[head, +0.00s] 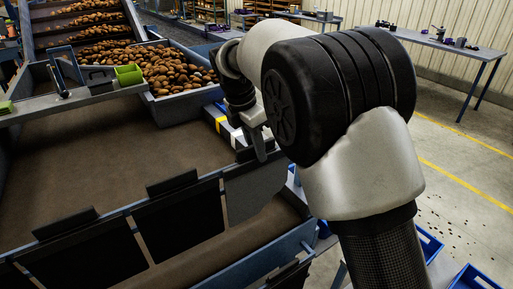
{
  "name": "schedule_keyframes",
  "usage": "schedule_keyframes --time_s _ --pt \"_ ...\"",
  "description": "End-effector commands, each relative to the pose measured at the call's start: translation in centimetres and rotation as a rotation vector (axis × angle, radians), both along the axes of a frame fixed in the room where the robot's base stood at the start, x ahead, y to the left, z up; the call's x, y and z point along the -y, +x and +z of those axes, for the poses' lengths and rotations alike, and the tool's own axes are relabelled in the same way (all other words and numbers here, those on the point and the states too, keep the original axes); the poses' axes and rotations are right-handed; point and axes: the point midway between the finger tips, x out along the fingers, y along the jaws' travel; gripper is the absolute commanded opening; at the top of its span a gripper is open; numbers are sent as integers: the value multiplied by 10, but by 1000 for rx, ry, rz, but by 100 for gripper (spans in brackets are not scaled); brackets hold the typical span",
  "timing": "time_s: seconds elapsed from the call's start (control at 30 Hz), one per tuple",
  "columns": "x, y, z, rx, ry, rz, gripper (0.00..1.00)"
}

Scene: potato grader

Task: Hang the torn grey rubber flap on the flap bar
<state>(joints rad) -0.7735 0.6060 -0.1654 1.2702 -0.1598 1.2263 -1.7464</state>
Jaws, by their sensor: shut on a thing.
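The grey rubber flap (256,192) hangs upright below my gripper, with an uneven lower edge. My gripper (260,151) is shut on its dark top strip, partly hidden by my arm. The flap bar (134,212) runs from the lower left up toward the flap, and black flaps (181,224) hang from it side by side. The grey flap is at the bar's right end, just right of the last black flap. I cannot tell whether its top touches the bar or is held just above it.
A wide brown belt (110,150) lies behind the bar. Blue crates (430,245) stand on the right. A workbench (440,42) is at the back right, with open floor before it.

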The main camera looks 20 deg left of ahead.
Motion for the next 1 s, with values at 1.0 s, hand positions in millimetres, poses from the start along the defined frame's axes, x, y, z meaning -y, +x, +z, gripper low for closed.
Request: schedule_keyframes --time_s 1.0 --pt "1 0 43 12 9 2 0"
